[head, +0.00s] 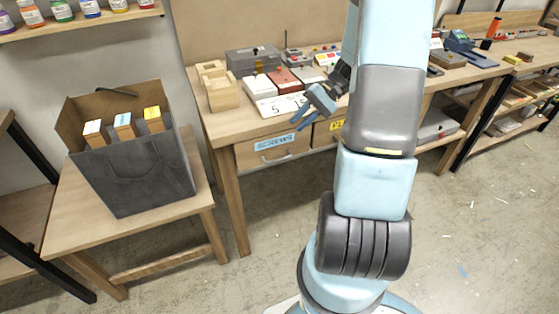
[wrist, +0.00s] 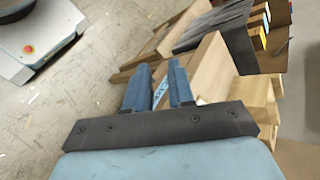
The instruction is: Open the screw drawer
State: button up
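The screw drawer (head: 262,152) is under the workbench top at its left end and looks shut. It is a wooden front with a blue label reading SCREWS (head: 273,143) and a pale bar handle (head: 275,158) below it. My gripper (head: 298,122) is in front of the bench edge, above and to the right of the handle, apart from it as far as I can tell. In the wrist view my gripper (wrist: 159,68) has its two fingers apart with nothing held. Part of the blue label (wrist: 161,88) shows between them; the handle is not clear there.
A second drawer with a yellow label (head: 336,126) is right of it, partly behind my arm. A dark bag with boxes (head: 145,180) stands on a low wooden table (head: 75,215) at left. The bench top (head: 225,122) carries boxes and devices. The floor before the drawer is clear.

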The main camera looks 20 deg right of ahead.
aim_at(285, 159)
jog(key=w+d+f+m+t+y, duration=0.1)
jog(key=d+f+m+t+y, duration=0.2)
jog(key=f, duration=0.5)
jog(key=d+f+m+t+y, duration=0.1)
jog(key=d+f+m+t, duration=0.15)
jog(key=d+f, duration=0.45)
jog(key=shift+n, duration=0.25)
jog(key=x, duration=1.6)
jog(key=shift+s+d+f, duration=0.1)
jog(key=shift+s+f, duration=0.1)
jog(key=shift+f, duration=0.2)
jog(key=shift+c, duration=0.4)
grip_shut()
